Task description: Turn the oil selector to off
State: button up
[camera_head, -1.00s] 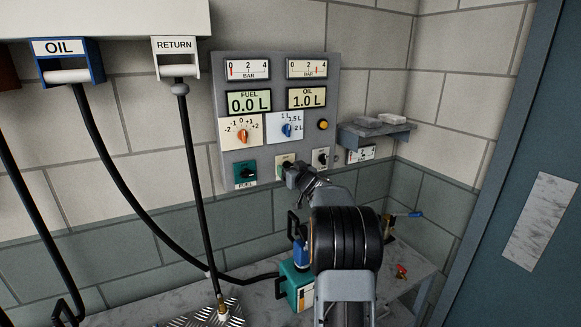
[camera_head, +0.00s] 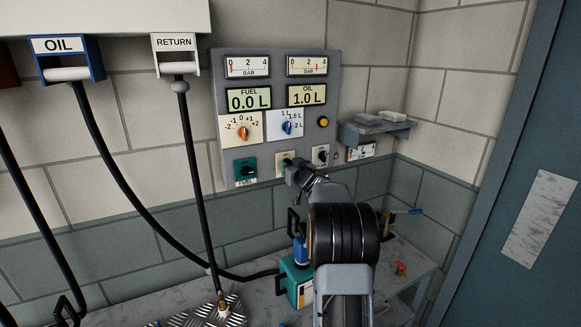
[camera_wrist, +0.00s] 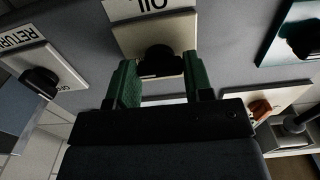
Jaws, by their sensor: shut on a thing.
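The oil selector is a cream plate (camera_wrist: 190,28) under an OIL label, upside down in the wrist view, with a black knob (camera_wrist: 158,58). In the head view the oil selector (camera_head: 284,157) sits in the panel's bottom row, partly hidden by my gripper. My gripper (camera_wrist: 158,73) has its green fingers on both sides of the knob and is shut on it. In the head view my gripper (camera_head: 293,168) reaches the panel from below right. The knob's exact pointing is hard to tell. The oil display (camera_head: 307,96) reads 1.0 L.
The green fuel selector (camera_head: 246,171) is left of the oil selector; the return selector (camera_head: 320,156) is close on the right. Dials sit above. A small shelf (camera_head: 375,133) juts out at right. Hoses hang at left. A teal can (camera_head: 296,284) stands on the bench below.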

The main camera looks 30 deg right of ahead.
jog(key=shift+n, duration=0.3)
jog(key=shift+n+b, duration=4.35)
jog(key=shift+n, duration=4.25)
jog(key=o, duration=0.9)
jog(key=shift+s, duration=0.1)
jog(key=s+b, duration=0.1)
jog(key=s, duration=0.3)
jog(key=s+a+b, duration=0.1)
jog(key=s, duration=0.4)
jog(key=s+a+b, duration=0.1)
jog(key=s, duration=0.3)
jog(key=shift+s, duration=0.3)
